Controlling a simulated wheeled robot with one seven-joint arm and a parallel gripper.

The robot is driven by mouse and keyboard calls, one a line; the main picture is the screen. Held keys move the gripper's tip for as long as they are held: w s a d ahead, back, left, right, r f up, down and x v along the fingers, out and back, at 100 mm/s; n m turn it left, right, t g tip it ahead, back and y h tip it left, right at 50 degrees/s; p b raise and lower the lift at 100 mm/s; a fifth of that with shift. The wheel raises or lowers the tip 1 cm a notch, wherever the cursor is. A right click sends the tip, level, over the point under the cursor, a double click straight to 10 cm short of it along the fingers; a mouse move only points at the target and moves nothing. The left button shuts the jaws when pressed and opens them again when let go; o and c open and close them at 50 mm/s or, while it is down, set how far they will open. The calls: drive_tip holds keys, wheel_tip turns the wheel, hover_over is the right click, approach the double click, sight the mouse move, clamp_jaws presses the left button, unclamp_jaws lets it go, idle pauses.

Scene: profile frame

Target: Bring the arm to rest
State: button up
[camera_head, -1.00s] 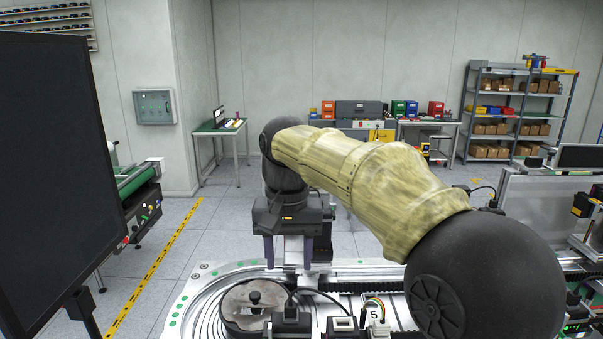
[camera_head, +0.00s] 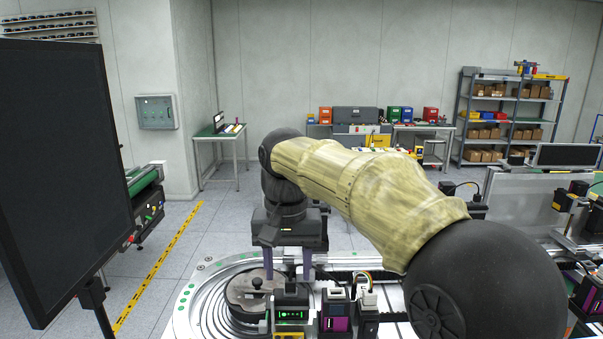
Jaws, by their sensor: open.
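My arm, in a pale yellow-green cover with black joints, reaches from the lower right across the middle of the view. My gripper (camera_head: 288,264) hangs down at its far end. Its two purple-grey fingers are apart, with nothing seen between them. The fingertips are above or beside the grey round plate (camera_head: 243,290) at the curved end of the conveyor track; the exact height cannot be told.
A small black device with a green display (camera_head: 290,315) stands just nearer than the fingers, beside a purple-fronted device (camera_head: 336,315). A large dark screen (camera_head: 65,180) stands at the left. A shelf rack (camera_head: 510,115) stands far back. Floor behind the track is open.

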drive_tip(key=s+d+f+t, duration=0.1)
drive_tip(key=s+d+f, duration=0.1)
drive_tip(key=d+f, duration=1)
drive_tip(key=s+d+f+t, duration=0.1)
drive_tip(key=s+d+f, duration=0.4)
drive_tip(key=s+f, duration=0.4)
wheel_tip(320, 180, down, 2)
drive_tip(key=shift+d+t, duration=0.3)
drive_tip(key=shift+d, duration=0.05)
